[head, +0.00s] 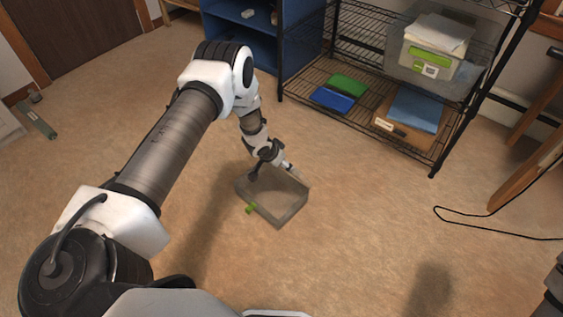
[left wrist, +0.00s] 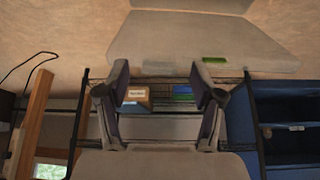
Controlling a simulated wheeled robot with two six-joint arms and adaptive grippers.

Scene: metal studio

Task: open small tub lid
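The small tub (head: 288,213) is a grey, see-through box on the floor, with a green latch (head: 250,208) on its near left side. I cannot tell from here how its lid sits. It also shows at the top of the left wrist view (left wrist: 190,45), with a green latch (left wrist: 214,60). My left gripper (head: 270,165) is at the far left edge of the tub in the head view; contact is unclear.
A black wire shelf (head: 330,110) stands behind the tub, holding green and blue flat items, a box with a blue top (head: 405,115) and a clear bin (head: 432,65). A blue cabinet (head: 290,30) is beside it. A black cable (head: 480,228) lies right. Floor around the tub is clear.

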